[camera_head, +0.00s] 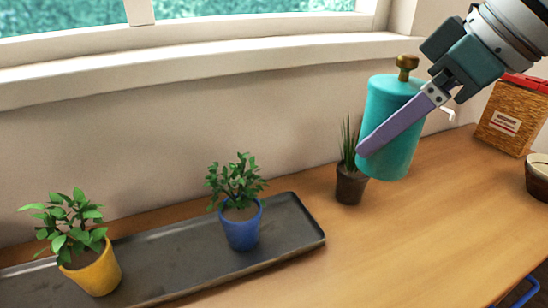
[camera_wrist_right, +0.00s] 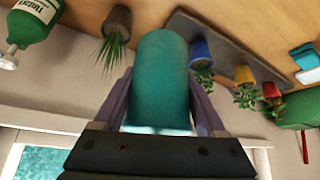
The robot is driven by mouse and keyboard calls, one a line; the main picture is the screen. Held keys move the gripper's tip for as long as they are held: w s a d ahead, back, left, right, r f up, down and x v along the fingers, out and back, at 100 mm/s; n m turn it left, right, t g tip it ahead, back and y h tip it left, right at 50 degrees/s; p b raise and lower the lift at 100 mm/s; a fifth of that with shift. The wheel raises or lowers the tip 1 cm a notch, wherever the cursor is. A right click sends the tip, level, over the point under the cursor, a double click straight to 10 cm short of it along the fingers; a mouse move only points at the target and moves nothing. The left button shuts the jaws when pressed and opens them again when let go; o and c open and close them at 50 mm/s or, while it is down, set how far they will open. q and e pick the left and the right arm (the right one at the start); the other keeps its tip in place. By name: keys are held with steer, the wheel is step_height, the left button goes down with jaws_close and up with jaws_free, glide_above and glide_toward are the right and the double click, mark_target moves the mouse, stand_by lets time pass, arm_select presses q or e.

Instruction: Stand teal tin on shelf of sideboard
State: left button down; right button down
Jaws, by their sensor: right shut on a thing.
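The teal tin (camera_head: 392,105) is a tall cylinder with a brass-coloured knob on its lid. My right gripper (camera_head: 372,150) is shut on it, with one purple finger across its near side in the head view. The tin is upright or nearly so and appears to be above the wooden top. In the right wrist view the tin (camera_wrist_right: 160,80) fills the space between both fingers of my right gripper (camera_wrist_right: 160,105). My left gripper shows in neither view. I cannot make out a sideboard shelf in these views.
A spiky plant in a dark pot (camera_head: 350,184) stands just behind and left of the tin. A dark tray (camera_head: 185,258) holds a blue pot (camera_head: 241,228) and a yellow pot (camera_head: 92,268). A woven box (camera_head: 508,120) and a bowl (camera_head: 538,178) stand right. The wooden top's front middle (camera_head: 400,250) is clear.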

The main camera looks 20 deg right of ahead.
step_height(320, 180, down, 16)
steer(key=b, duration=0.3)
steer(key=shift+f, duration=0.15)
